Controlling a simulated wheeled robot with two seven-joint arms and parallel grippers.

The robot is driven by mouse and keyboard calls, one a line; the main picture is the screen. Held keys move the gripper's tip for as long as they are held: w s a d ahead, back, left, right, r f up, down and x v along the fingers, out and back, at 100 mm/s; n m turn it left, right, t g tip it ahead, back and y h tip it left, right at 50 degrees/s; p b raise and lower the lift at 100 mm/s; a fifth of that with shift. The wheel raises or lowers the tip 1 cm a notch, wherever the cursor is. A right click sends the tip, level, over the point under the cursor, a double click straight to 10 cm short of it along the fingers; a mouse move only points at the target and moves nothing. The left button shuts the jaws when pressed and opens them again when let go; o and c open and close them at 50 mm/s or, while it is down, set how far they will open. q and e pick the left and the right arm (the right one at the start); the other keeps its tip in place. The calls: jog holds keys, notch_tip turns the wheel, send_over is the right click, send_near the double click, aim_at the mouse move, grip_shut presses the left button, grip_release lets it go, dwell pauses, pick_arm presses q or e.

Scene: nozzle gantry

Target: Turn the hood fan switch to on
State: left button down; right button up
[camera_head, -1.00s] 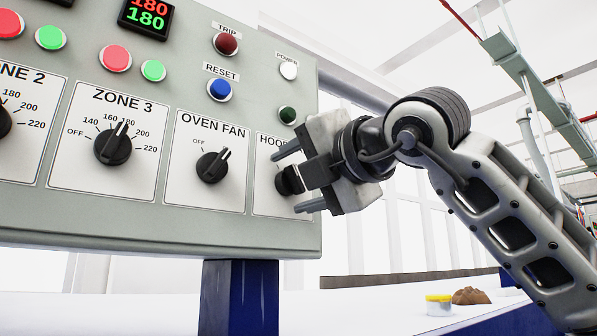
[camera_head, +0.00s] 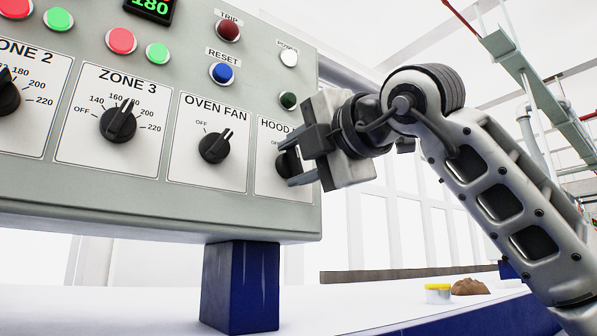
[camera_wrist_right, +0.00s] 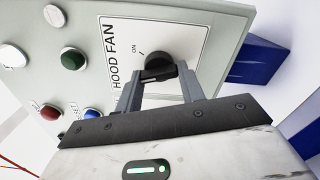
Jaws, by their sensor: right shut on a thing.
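The hood fan switch is a black round knob (camera_head: 287,163) on a white plate at the right end of the control panel. In the right wrist view the knob (camera_wrist_right: 159,66) shows beside the printed words HOOD FAN and a mark ON. My right gripper (camera_head: 291,164) is at the knob, its two grey fingers shut on it from opposite sides; the wrist view shows the fingers (camera_wrist_right: 160,80) on either side of it. The fingers hide part of the knob, and I cannot tell where its pointer stands. My left gripper is not in view.
The oven fan knob (camera_head: 215,146) and zone 3 knob (camera_head: 118,121) are to the left. The blue reset button (camera_head: 222,72), red trip button (camera_head: 228,30) and dark green button (camera_head: 288,100) sit above. A blue post (camera_head: 240,285) stands below.

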jog(key=shift+f+m+b, duration=0.25)
jog(key=shift+m+b, duration=0.55)
jog(key=shift+m, duration=0.1)
jog(key=m+b, duration=0.2)
jog(key=shift+r+m, duration=0.1)
jog(key=shift+m, duration=0.3)
jog(key=shift+r+m+b, duration=0.1)
jog(key=shift+m+b, duration=0.55)
jog(key=shift+m, duration=0.55)
jog(key=shift+r+m+b, duration=0.15)
jog(key=shift+m+b, duration=0.45)
jog(key=shift+m, duration=0.6)
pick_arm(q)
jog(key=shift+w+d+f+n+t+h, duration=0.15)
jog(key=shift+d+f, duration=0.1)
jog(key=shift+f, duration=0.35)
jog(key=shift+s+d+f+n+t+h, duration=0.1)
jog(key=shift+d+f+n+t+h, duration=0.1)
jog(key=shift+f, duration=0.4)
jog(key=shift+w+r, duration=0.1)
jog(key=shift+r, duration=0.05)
pick_arm(e)
jog(key=o, duration=1)
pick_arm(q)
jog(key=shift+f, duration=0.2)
pick_arm(e)
jog(key=shift+s, duration=0.1)
